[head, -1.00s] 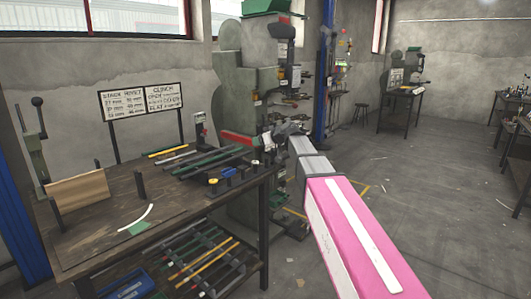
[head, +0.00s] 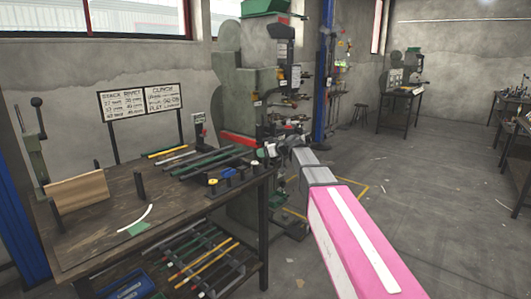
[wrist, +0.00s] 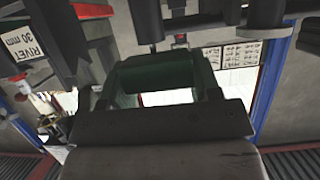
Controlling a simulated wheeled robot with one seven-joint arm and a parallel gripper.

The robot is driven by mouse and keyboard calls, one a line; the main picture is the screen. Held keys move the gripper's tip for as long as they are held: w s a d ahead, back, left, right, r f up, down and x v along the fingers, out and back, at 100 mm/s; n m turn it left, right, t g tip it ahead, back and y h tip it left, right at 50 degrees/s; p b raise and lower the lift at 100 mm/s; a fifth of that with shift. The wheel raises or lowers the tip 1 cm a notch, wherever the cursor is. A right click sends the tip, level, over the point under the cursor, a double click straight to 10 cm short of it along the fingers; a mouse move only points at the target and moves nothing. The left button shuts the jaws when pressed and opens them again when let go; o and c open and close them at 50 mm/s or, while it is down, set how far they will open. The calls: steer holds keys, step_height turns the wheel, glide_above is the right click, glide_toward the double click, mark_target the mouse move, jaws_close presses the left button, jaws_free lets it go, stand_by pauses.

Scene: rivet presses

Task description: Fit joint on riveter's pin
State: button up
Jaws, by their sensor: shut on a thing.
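The riveter (head: 254,85) is a tall grey-green press behind the bench's right end, with a dark head (head: 283,50). My gripper (head: 268,151) is in front of it, low beside the bench's right end, and small in the head view. A thin dark upright rod, perhaps the riveter's pin (wrist: 153,38), shows just beyond the green piece. I cannot tell whether they touch. The joint's far side is hidden.
The bench (head: 95,235) carries bars, black posts and a wooden block (head: 78,190). A signboard (head: 140,103) stands behind it. A "RIVET 30 mm" label (wrist: 22,45) and dark machine parts crowd the wrist view's top. Open floor (head: 430,200) lies to the right.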

steer(key=shift+f, duration=0.55)
steer(key=o, duration=0.9)
steer(key=shift+r, duration=0.25)
steer(key=r+v, duration=0.1)
steer(key=v, duration=1.1)
steer(key=s+d+f+m+g+h, duration=0.2)
steer(key=s+d+f, duration=0.3)
steer(key=s+f, duration=0.4)
steer(key=s+d+f+m+g+h, duration=0.3)
steer(key=s+f, duration=0.6)
steer(key=f, duration=0.6)
steer(key=s+d+f+m+g+h, duration=0.3)
steer(key=s+d+f+m+h, duration=0.2)
steer(key=s+f, duration=0.4)
steer(key=shift+s+d+f+h, duration=0.15)
steer(key=shift+d+f, duration=0.15)
steer(key=shift+f, duration=0.3)
steer(key=shift+w+d+f+h, duration=0.1)
steer(key=shift+d+f, duration=0.2)
steer(key=shift+f, duration=0.3)
steer(key=shift+s+d+f+h, duration=0.15)
steer(key=shift+d+f, duration=0.15)
steer(key=shift+f, duration=0.3)
